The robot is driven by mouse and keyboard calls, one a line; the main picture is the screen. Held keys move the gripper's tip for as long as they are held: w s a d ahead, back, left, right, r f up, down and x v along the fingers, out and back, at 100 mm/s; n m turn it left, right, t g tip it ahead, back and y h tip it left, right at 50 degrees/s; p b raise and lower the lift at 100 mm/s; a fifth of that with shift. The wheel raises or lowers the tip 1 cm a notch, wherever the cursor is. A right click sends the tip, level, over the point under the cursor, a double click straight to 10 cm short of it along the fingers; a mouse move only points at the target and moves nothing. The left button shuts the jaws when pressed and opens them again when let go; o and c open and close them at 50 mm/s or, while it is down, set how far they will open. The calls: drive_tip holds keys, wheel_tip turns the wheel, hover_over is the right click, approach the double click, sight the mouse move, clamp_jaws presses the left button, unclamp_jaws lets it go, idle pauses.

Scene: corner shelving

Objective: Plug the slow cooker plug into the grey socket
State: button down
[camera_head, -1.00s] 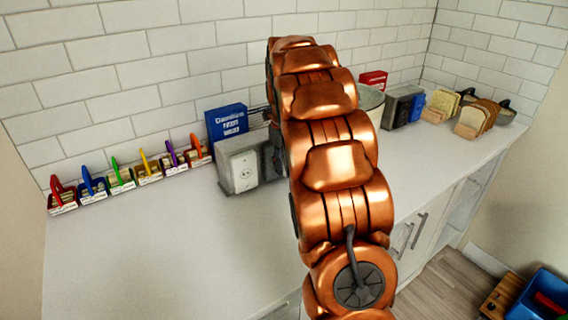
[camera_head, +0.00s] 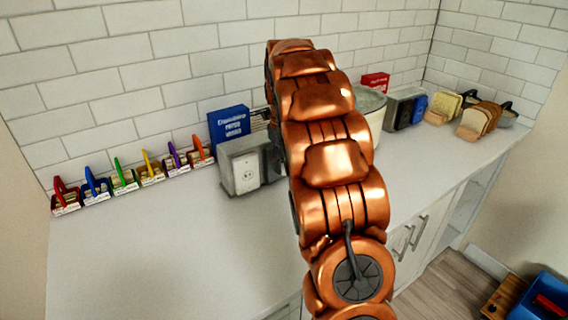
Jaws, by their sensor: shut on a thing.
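A grey socket box (camera_head: 226,172) with a white outlet plate stands on the counter, left of my arm. My copper arm covers the middle of the view. Only a small dark part of my gripper (camera_head: 261,115) shows at the arm's left edge, above the socket box and beside a blue box. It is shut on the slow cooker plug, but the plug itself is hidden. A round pale vessel with a glassy top, apparently the slow cooker (camera_head: 375,106), shows partly behind the arm's right side. I cannot see its cord.
A blue box (camera_head: 229,124) stands behind the socket against the tiled wall. Several small colourful holders (camera_head: 123,178) line the wall at left. The front left counter (camera_head: 160,250) is clear.

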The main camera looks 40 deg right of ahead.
drive_tip(key=shift+w, duration=0.5)
drive_tip(key=c, duration=0.8)
unclamp_jaws()
drive_tip(key=shift+r, duration=6)
